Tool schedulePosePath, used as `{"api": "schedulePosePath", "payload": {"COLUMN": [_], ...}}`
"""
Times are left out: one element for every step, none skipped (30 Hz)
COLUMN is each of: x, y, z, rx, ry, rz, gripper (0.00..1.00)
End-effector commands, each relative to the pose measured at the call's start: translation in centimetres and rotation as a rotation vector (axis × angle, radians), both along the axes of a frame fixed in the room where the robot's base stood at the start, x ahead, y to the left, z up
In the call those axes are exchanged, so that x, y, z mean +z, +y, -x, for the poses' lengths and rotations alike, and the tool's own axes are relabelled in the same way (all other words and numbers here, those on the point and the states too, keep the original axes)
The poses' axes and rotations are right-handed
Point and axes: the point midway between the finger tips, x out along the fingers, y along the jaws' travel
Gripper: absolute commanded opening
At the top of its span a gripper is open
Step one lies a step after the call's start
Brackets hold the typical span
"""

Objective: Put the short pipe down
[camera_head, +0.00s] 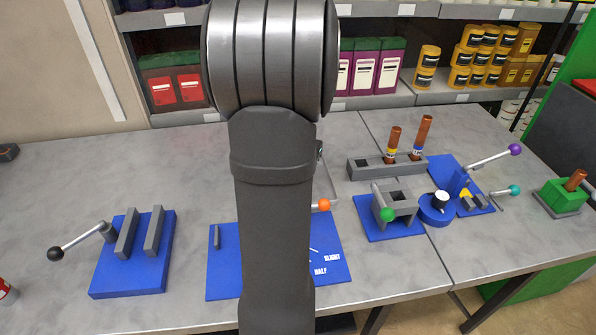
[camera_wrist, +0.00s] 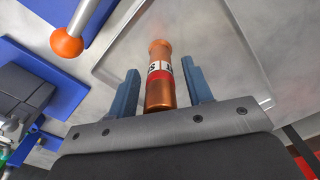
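The short pipe (camera_wrist: 160,85) is a copper-brown tube with a white band marked with dark letters and a red band. In the wrist view it lies between the two blue fingers of my gripper (camera_wrist: 161,68), and its far end reaches past the fingertips. A narrow gap shows on each side of the pipe, so the fingers look open around it. A pale grey tray (camera_wrist: 218,40) with a thin raised rim is behind the pipe. I cannot tell whether the pipe touches the tray. In the head view my arm hides the gripper and pipe.
An orange-knobbed lever (camera_head: 323,205) stands close by, left of the pipe in the wrist view (camera_wrist: 67,44). A blue board (camera_head: 335,262) lies in front. A grey rack (camera_head: 358,168) holds two brown pipes at right. A blue fixture (camera_head: 133,272) stands left; bench around it is clear.

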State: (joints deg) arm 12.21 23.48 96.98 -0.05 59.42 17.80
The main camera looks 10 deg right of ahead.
Motion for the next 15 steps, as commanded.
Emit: {"api": "schedulePosePath", "payload": {"x": [0.0,0.0,0.0,0.0,0.0,0.1,0.2,0.4,0.7,1.1,1.6,2.2,2.8,3.4,4.3], "y": [0.0,0.0,0.0,0.0,0.0,0.0,0.0,0.0,0.0,0.0,0.0,0.0,0.0,0.0,0.0], "z": [0.0,0.0,0.0,0.0,0.0,0.0,0.0,0.0,0.0,-0.1,-0.1,-0.1,-0.1,-0.1,-0.1], "rx": [0.0,0.0,0.0,0.0,0.0,0.0,0.0,0.0,0.0,0.0,0.0,0.0,0.0,0.0,0.0], "ry": [0.0,0.0,0.0,0.0,0.0,0.0,0.0,-0.001,-0.001,-0.003,-0.004,-0.004,-0.005,-0.004,-0.006], "rz": [0.0,0.0,0.0,0.0,0.0,0.0,0.0,0.0,0.0,0.001,0.001,0.001,0.001,0.001,0.001], "gripper": [0.46,0.46,0.46,0.46,0.46,0.46,0.46,0.46,0.46,0.46,0.46,0.46,0.46,0.46,0.46]}}
